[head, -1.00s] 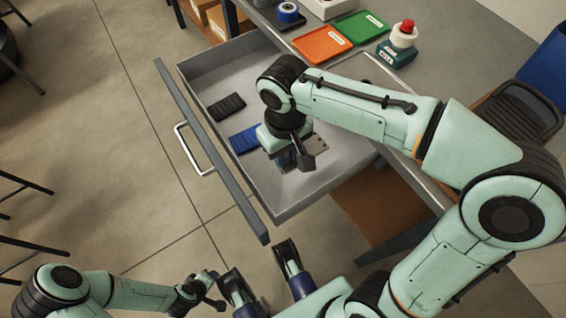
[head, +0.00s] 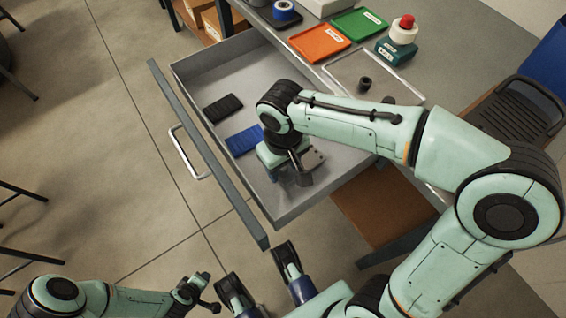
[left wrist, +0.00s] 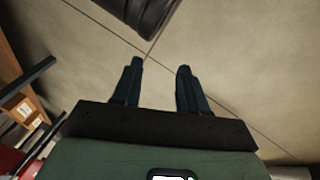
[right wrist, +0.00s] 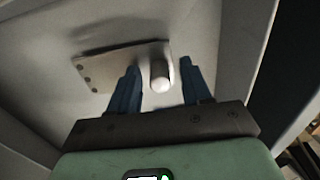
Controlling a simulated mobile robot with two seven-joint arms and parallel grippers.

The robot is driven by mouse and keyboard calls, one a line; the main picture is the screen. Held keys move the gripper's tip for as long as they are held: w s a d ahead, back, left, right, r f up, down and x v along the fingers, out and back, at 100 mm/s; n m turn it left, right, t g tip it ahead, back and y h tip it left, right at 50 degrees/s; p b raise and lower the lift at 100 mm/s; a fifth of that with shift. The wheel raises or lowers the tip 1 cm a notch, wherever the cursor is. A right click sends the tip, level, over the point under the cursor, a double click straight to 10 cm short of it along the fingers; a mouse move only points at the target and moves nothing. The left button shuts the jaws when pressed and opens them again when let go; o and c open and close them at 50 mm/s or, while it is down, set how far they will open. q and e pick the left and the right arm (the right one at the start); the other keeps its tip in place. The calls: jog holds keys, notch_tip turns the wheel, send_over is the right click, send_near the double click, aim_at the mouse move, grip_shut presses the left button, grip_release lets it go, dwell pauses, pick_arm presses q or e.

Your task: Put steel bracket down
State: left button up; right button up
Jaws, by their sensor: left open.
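The steel bracket (head: 314,157) is a flat grey plate with holes, low in the open drawer (head: 328,185), partly hidden by my right arm. In the right wrist view the bracket (right wrist: 108,68) shows its plate and a rounded pale post. My right gripper (right wrist: 160,88) points down into the drawer, its fingers apart with the post between them and gaps visible on both sides. The right gripper also shows in the head view (head: 298,177). My left gripper (left wrist: 157,80) is open and empty above the floor, outside the drawer.
A black block (head: 223,108) and a blue block (head: 244,140) lie in the drawer, left of my right gripper. The drawer front (head: 205,150) stands out over the floor.

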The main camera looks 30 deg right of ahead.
jog(key=shift+r, duration=0.25)
pick_arm(q)
jog(key=s+d+r+g+h+p, duration=0.1)
jog(key=s+d+r+g+p, duration=0.1)
jog(key=s, duration=0.4)
notch_tip(320, 180, up, 3)
jog(key=shift+s+d+f+m+p, duration=0.1)
jog(key=shift+s+d+m+p, duration=0.15)
jog(key=shift+d+p, duration=0.65)
pick_arm(e)
notch_tip(320, 180, up, 12)
pick_arm(q)
jog(key=shift+a, duration=0.25)
